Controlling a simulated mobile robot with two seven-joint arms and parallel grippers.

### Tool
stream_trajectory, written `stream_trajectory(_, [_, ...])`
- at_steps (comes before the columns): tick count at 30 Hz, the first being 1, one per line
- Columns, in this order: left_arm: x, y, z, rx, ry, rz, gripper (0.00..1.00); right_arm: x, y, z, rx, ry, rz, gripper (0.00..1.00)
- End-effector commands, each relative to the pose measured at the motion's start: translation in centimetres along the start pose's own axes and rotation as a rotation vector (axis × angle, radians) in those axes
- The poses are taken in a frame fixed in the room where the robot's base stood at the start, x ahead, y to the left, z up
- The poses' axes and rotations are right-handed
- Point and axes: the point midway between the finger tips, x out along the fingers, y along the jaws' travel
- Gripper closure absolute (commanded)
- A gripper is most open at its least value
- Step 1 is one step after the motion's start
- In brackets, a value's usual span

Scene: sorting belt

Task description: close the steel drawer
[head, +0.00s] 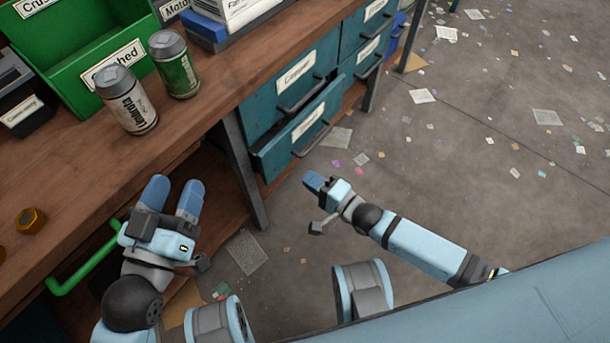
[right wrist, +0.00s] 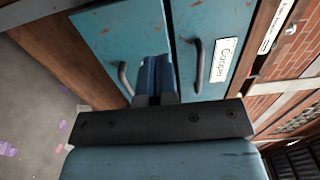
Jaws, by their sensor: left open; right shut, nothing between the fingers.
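The lower drawer (head: 272,158) of the near drawer pair sticks out from the teal cabinet under the bench; its label is too small to read, so I cannot confirm it is the steel one. It also shows in the right wrist view (right wrist: 105,33), with a dark bar handle (right wrist: 125,80). My right gripper (head: 313,182) is shut and empty, in front of and below this drawer in the head view. In the right wrist view its fingers (right wrist: 154,65) overlap the drawer front; contact is unclear. My left gripper (head: 172,193) is open and empty beside the bench edge.
The drawer above (right wrist: 215,20), labelled Copper, looks closed. Two more drawers (head: 368,50) sit further along. Two cans (head: 128,100) (head: 177,65) and a green bin (head: 70,55) stand on the bench. A bench leg (head: 245,170) stands between my grippers. Scrap litters the open floor.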

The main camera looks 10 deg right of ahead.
Motion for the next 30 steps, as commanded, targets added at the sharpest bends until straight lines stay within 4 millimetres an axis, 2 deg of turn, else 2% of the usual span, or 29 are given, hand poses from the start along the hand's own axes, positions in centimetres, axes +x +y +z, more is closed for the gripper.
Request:
stream_trajectory(7, [0.1,0.9,-1.1,-0.019,0.092,0.044,0.43,5.6,0.2,0.0,-0.002,0.000,-0.004,1.00])
stream_trajectory(15, [0.2,0.5,1.4,-0.022,0.004,0.047,0.43,10.1,0.2,0.1,-0.004,-0.001,-0.002,1.00])
stream_trajectory(21, [0.2,0.4,2.0,-0.024,-0.025,0.049,0.43,11.4,0.1,0.1,-0.004,-0.001,-0.001,1.00])
stream_trajectory(30, [0.2,0.5,2.0,-0.024,-0.028,0.049,0.43,11.5,0.0,0.1,-0.004,-0.001,0.000,1.00])
